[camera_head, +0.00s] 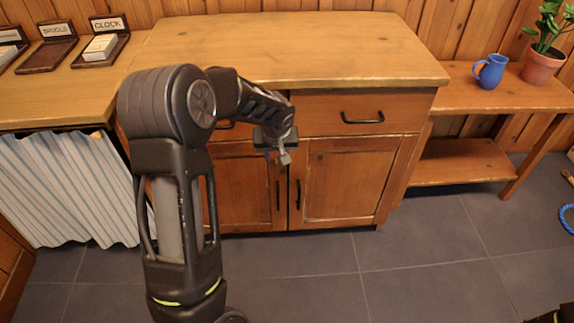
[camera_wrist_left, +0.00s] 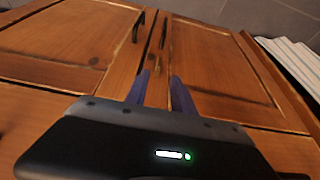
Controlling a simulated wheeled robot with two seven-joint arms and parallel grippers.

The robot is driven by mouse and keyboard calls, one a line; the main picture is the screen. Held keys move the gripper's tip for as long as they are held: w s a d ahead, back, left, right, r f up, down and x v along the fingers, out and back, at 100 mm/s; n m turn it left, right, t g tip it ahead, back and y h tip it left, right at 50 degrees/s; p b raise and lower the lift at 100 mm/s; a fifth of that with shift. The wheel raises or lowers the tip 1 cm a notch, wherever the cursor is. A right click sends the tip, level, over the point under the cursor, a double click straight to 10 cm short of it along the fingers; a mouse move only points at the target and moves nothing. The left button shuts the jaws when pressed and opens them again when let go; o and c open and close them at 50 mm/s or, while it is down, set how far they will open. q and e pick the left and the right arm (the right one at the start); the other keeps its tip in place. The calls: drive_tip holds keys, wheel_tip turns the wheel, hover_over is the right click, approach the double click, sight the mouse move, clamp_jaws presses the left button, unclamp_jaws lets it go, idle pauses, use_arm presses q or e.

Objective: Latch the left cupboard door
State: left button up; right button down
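The left cupboard door (camera_head: 236,187) is a wooden panel with a dark vertical handle, looking shut or nearly so, with a dark seam beside the right door (camera_head: 345,180). In the left wrist view the picture is turned over, so the left door (camera_wrist_left: 215,60) is on the right and the right door (camera_wrist_left: 75,38) on the left. My left gripper (camera_head: 285,157) is in front of the top of the seam, below the drawers. Its two fingers (camera_wrist_left: 157,78) are apart with nothing seen held between them. No latch shows clearly.
The cupboard's wooden top (camera_head: 290,50) is bare. A blue mug (camera_head: 490,71) and a potted plant (camera_head: 543,64) stand on the side bench at right. A striped curtain (camera_head: 75,185) hangs at left. The tiled floor (camera_head: 410,260) in front is clear.

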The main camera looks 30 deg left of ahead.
sight(277, 164)
use_arm(q)
drive_tip(key=shift+d, duration=0.15)
drive_tip(key=shift+f, duration=0.1)
drive_tip(key=b+x, duration=0.1)
drive_tip(key=x, duration=0.6)
drive_tip(key=shift+w+f, duration=0.2)
drive_tip(key=shift+f, duration=0.15)
drive_tip(key=shift+c, duration=0.3)
clamp_jaws()
